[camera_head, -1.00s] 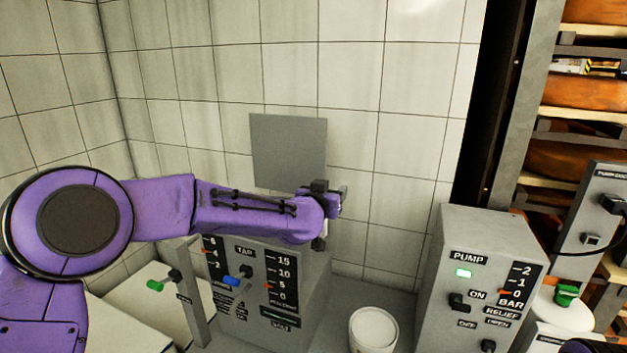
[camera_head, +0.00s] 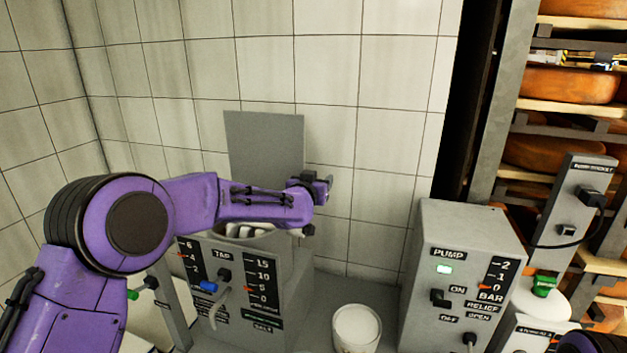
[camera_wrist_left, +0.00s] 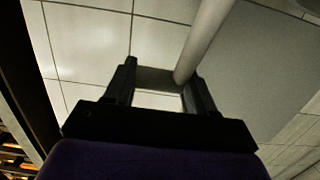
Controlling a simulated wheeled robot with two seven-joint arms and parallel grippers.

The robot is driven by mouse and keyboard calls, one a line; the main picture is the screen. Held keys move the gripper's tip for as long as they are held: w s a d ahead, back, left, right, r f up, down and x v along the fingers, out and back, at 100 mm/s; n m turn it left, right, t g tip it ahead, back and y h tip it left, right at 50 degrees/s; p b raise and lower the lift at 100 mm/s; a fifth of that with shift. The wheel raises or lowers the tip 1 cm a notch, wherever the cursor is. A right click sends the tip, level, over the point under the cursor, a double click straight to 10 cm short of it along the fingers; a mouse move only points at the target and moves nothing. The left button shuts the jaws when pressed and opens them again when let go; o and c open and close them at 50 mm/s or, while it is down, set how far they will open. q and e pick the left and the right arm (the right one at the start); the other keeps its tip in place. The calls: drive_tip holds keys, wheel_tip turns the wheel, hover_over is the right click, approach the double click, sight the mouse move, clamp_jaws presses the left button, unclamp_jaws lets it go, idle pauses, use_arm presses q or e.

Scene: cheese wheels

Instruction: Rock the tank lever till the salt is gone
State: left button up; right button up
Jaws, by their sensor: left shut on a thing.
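The grey tank (camera_head: 288,290) stands against the tiled wall, with TAP and SALT labels and two scales on its front. The red mark on its right scale is near 5. Pale pieces (camera_head: 245,231) show in its open top, partly behind my arm. My left gripper (camera_head: 318,190) is above the tank's right side. In the left wrist view its fingers (camera_wrist_left: 166,88) are shut on a grey bar (camera_wrist_left: 155,77), which seems to be the lever's grip. A pale round rod (camera_wrist_left: 208,35) meets it near the right finger. My right gripper is out of view.
A blue-handled tap (camera_head: 208,286) is on the tank's front. A white bucket (camera_head: 357,328) stands right of the tank. The grey pump box (camera_head: 465,270), its green light lit, stands further right, before cheese shelves (camera_head: 570,108). A grey plate (camera_head: 265,145) is behind the tank.

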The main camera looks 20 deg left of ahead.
use_arm(q)
drive_tip(key=shift+d+f, duration=0.15)
drive_tip(key=shift+f, duration=0.15)
clamp_jaws()
drive_tip(key=o, duration=1.2)
unclamp_jaws()
drive_tip(key=shift+o, duration=0.7)
drive_tip(key=shift+w, duration=0.1)
drive_tip(key=shift+w+d, duration=0.1)
drive_tip(key=shift+w, duration=0.1)
drive_tip(key=s+r+b, duration=0.1)
drive_tip(key=s+b, duration=0.2)
drive_tip(key=s, duration=0.7)
drive_tip(key=shift+s+a+b, duration=0.2)
drive_tip(key=shift+s+b, duration=0.05)
drive_tip(key=shift+b, duration=0.15)
drive_tip(key=shift+r, duration=0.1)
